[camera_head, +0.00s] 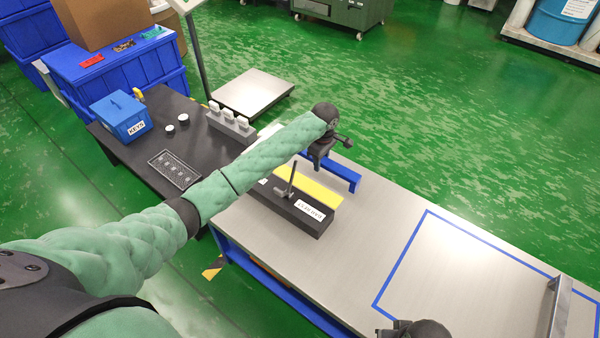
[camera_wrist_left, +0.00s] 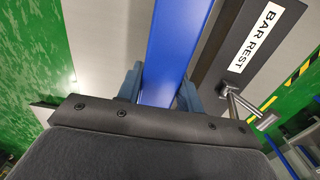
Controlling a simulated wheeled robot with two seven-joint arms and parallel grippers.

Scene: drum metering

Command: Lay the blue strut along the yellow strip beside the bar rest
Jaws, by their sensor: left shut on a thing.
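The blue strut (camera_head: 342,172) is in my left gripper (camera_head: 318,160), whose jaws are shut on it. In the left wrist view the strut (camera_wrist_left: 176,48) runs away between the two fingers (camera_wrist_left: 160,98). The yellow strip (camera_head: 322,193) lies on the steel table between the strut and the black bar rest (camera_head: 290,211). The bar rest, labelled BAR REST (camera_wrist_left: 256,38), lies to the right of the strut in the wrist view, roughly along it. I cannot tell whether the strut touches the table. My right gripper (camera_head: 412,329) shows only as a dark part at the bottom edge.
An upright metal post (camera_head: 291,178) stands on the bar rest. A blue-taped outline (camera_head: 425,232) and a metal bar (camera_head: 557,310) are on the right of the table. A black table (camera_head: 150,150) with a blue KEYS box (camera_head: 122,117) stands at the left.

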